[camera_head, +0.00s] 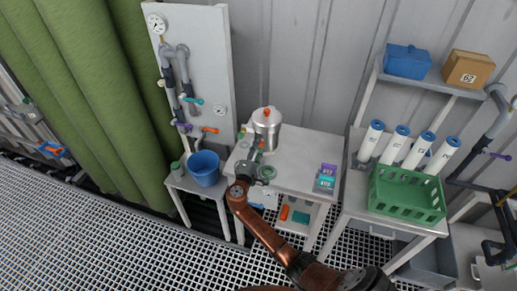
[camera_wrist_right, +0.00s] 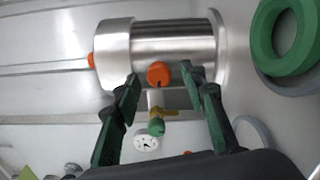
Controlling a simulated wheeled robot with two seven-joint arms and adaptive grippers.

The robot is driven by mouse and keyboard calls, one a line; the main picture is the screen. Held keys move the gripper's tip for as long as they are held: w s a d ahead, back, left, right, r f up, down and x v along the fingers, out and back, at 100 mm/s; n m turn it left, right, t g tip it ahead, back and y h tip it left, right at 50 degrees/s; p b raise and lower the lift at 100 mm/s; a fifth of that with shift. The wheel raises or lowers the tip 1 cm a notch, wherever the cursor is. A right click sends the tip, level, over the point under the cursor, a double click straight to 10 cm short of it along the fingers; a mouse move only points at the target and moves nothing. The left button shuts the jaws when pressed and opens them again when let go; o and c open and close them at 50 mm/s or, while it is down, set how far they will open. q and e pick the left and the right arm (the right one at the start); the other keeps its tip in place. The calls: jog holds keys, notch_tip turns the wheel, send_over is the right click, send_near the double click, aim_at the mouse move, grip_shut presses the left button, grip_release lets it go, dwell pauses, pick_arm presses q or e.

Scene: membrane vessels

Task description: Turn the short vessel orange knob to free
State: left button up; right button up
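The short steel vessel (camera_head: 267,133) stands upright on the white table in the head view, with an orange knob on its lid. In the right wrist view the vessel (camera_wrist_right: 172,42) lies sideways in the picture. An orange knob (camera_wrist_right: 158,74) on its side shows between the fingertips of my right gripper (camera_wrist_right: 160,76). The gripper is open, its green and black fingers on either side of the knob; I cannot tell whether they touch it. In the head view the right gripper (camera_head: 258,157) is just in front of the vessel. My left gripper is not in view.
A green-handled brass valve (camera_wrist_right: 156,127) and a gauge (camera_wrist_right: 146,142) lie close to the fingers. A green ring (camera_wrist_right: 272,58) is on the right. A blue bucket (camera_head: 204,168) stands left of the table; purple and teal boxes (camera_head: 327,178) sit at its right edge.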

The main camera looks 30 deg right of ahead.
jog(key=v, duration=1.2)
jog(key=shift+s+d, duration=0.1)
jog(key=shift+d, duration=0.05)
